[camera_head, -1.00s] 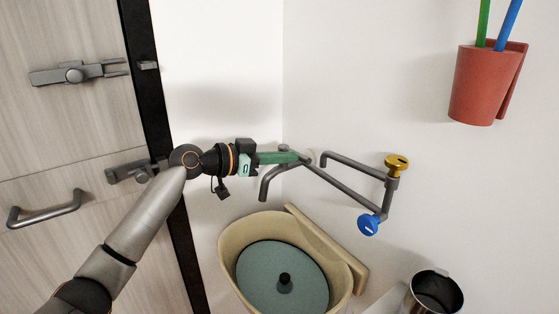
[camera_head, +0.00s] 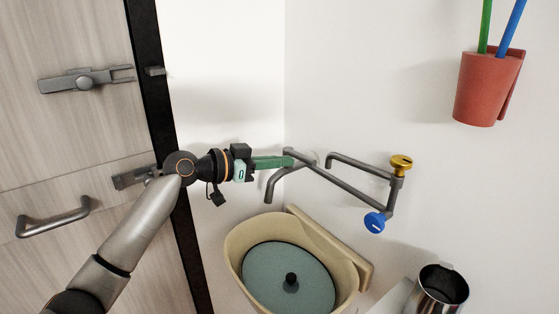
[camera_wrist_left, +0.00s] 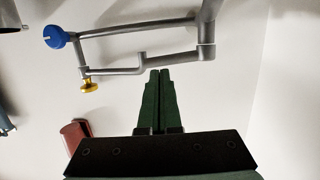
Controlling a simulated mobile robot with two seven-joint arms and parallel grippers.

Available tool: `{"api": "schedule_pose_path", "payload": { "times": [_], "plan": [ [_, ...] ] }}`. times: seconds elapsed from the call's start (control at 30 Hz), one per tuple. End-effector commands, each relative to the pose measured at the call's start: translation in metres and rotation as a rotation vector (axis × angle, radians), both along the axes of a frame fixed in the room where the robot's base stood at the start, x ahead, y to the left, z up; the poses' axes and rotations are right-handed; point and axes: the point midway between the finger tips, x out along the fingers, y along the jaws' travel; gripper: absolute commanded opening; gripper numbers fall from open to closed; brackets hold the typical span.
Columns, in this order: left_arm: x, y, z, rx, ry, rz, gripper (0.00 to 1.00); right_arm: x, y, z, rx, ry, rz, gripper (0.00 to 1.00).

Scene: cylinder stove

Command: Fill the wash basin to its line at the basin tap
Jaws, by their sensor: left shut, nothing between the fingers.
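The wash basin (camera_head: 240,244) is a beige oval tub below the tap. A round teal surface (camera_head: 262,270) with a black knob in its middle shows inside; I see no fill line. The basin tap (camera_head: 345,186) is a grey jointed pipe on the wall, with a gold knob (camera_head: 401,164), a blue knob (camera_head: 375,222) and a down-turned spout (camera_head: 270,188) above the basin's back left. My left gripper (camera_head: 290,160) is shut and empty, its green fingers close to the pipe's left end; contact is unclear. The wrist view shows its fingertips (camera_wrist_left: 160,73) together beside the pipe. My right gripper is out of view.
A red wall cup (camera_head: 486,88) holds a green and a blue stick at upper right. A metal cup (camera_head: 441,291) stands right of the basin. A wooden door with a handle (camera_head: 53,218) and latches fills the left. White wall lies behind the tap.

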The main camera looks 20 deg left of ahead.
Motion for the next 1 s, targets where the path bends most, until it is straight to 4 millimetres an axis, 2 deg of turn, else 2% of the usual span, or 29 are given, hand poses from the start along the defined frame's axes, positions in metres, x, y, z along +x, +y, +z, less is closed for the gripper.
{"api": "schedule_pose_path", "payload": {
  "times": [0.07,0.3,0.5,0.7,1.0],
  "plan": [
    [-0.001,-0.002,0.002,-0.001,0.001,0.0,0.0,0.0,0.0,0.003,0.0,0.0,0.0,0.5],
    [-0.043,0.034,0.008,0.006,-0.001,0.004,0.0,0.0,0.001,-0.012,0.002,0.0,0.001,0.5],
    [-0.068,0.054,0.016,0.003,0.0,0.004,0.0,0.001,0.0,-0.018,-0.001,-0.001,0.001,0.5],
    [-0.077,0.061,0.02,0.001,0.0,0.002,0.0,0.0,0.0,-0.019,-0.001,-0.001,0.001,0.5],
    [-0.077,0.061,0.021,0.001,0.0,0.003,0.0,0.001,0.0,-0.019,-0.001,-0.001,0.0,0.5]
  ]
}}
